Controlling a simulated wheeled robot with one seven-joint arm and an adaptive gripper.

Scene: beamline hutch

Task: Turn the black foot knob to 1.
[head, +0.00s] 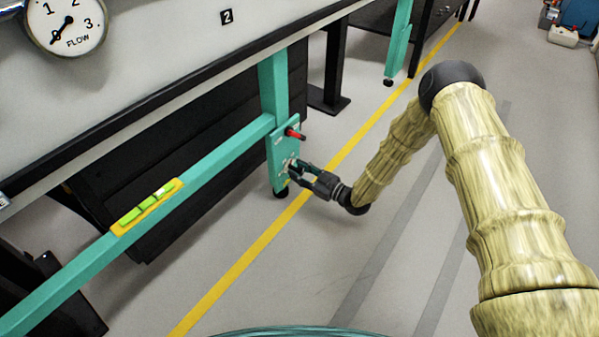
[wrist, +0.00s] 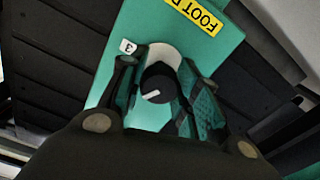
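The black foot knob (wrist: 157,86) sits on a pale round dial on the green plate (wrist: 215,55), with a white pointer line on its face. A small white label "3" (wrist: 127,46) is at the dial's upper left; any other numbers are hidden behind my fingers. My gripper (wrist: 160,80) has its two fingers spread on either side of the knob. Whether they touch it I cannot tell. In the head view my gripper (head: 295,171) is at the lower part of the green plate (head: 280,150) and covers most of the dial.
A yellow label (wrist: 197,14), partly cut off, reads "FOOT". A green beam (head: 200,181) with a yellow level (head: 147,206) runs left from the plate. A flow gauge (head: 67,24) is at the upper left.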

